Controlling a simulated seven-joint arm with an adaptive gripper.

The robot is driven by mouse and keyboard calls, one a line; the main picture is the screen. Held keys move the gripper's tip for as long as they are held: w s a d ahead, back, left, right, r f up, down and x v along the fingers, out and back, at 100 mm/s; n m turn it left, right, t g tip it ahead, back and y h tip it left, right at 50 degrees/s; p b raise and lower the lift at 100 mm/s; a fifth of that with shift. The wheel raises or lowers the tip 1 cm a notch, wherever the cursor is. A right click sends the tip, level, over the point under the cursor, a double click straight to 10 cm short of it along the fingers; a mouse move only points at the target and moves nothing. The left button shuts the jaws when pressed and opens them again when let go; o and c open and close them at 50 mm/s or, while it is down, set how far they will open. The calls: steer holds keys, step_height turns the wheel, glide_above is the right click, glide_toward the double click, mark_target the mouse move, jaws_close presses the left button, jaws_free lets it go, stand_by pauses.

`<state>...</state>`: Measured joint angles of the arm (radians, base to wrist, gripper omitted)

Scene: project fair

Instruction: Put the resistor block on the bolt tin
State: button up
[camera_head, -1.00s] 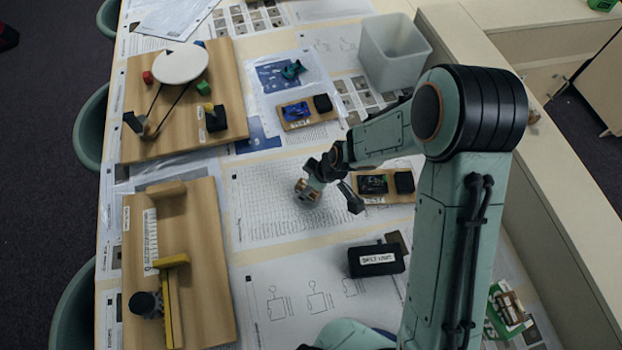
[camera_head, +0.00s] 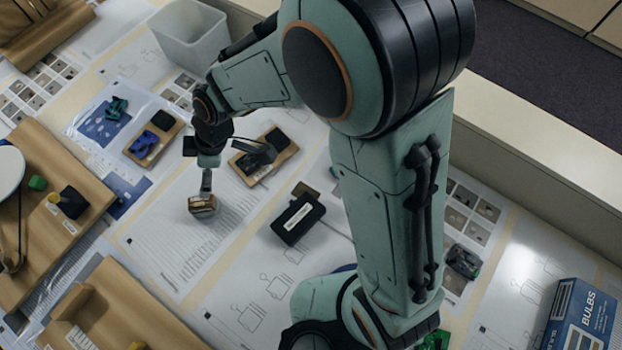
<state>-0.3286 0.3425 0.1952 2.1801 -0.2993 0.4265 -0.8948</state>
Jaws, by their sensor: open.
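A small tan piece with a greyish top (camera_head: 202,206), which looks like the resistor block, is on the printed grid sheet. My gripper (camera_head: 229,172) is open, with one finger just above or against this piece and the other out to the right, near a wooden board. I cannot tell if the finger touches the piece. A black rounded box with a white label (camera_head: 298,216) lies to the right on the paper. It may be the bolt tin; its label is too small to read here. Its top looks bare.
Small wooden boards with dark parts (camera_head: 265,157) (camera_head: 155,138) lie behind. A pale bin (camera_head: 188,38) stands at the back. A larger wooden board (camera_head: 50,225) is at left, and a blue bulbs box (camera_head: 580,318) at lower right. My arm covers the middle right.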

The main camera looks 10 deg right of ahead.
steer(key=s+d+r+m+h, duration=0.25)
steer(key=d+r+m, duration=0.4)
steer(key=d, duration=0.55)
steer(key=s+d+r+m+h, duration=0.1)
steer(key=s+d+r+m, duration=0.2)
steer(key=s+d+m, duration=0.6)
steer(key=shift+s+d+r+m, duration=0.15)
steer(key=shift+s+d+m, duration=0.2)
steer(key=shift+s+m, duration=0.35)
